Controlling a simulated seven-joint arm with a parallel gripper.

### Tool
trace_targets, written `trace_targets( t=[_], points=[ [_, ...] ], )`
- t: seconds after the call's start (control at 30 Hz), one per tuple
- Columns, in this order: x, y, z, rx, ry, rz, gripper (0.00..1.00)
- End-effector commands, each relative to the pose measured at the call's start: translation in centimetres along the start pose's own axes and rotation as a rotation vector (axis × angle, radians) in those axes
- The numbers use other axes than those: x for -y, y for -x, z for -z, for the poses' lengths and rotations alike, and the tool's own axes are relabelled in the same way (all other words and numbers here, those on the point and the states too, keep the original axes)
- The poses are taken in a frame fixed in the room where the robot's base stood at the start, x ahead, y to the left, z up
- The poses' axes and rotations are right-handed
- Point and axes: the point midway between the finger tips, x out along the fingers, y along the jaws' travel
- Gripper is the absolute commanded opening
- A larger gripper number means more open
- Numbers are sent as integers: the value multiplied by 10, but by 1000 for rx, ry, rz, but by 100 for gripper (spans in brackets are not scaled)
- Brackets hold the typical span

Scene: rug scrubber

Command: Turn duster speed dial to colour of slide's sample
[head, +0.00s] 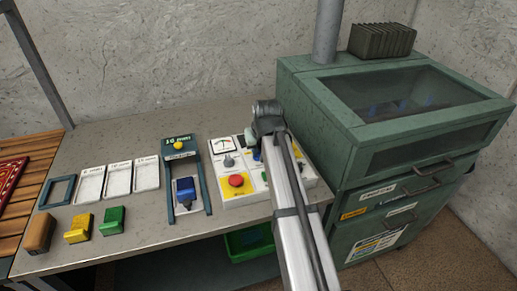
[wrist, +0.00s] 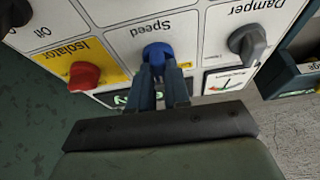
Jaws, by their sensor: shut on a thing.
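The speed dial (wrist: 157,50) is a blue knob on a white panel, under the word "Speed", which reads upside down in the wrist view. My gripper (wrist: 160,74) is shut on the knob, one finger on each side. The fingers hide part of the dial face, and I cannot tell which colour its pointer faces. In the head view, my arm covers most of the dial. A teal slide frame (head: 206,195) stands left of the panel.
Beside the dial are a grey Damper knob (wrist: 247,42) and a red Isolator knob (wrist: 84,75). A red button (head: 236,181) sits on the panel. Brown, yellow and green blocks (head: 114,220) and white trays (head: 118,178) lie left. A green cabinet (head: 310,115) stands right.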

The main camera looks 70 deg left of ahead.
Motion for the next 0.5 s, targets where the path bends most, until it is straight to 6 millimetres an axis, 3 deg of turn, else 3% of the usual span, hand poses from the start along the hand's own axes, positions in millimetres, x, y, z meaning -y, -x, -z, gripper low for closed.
trace_targets(
  t=[0.5],
  points=[
    [0,0,0,1,43,18,0]
  ],
)
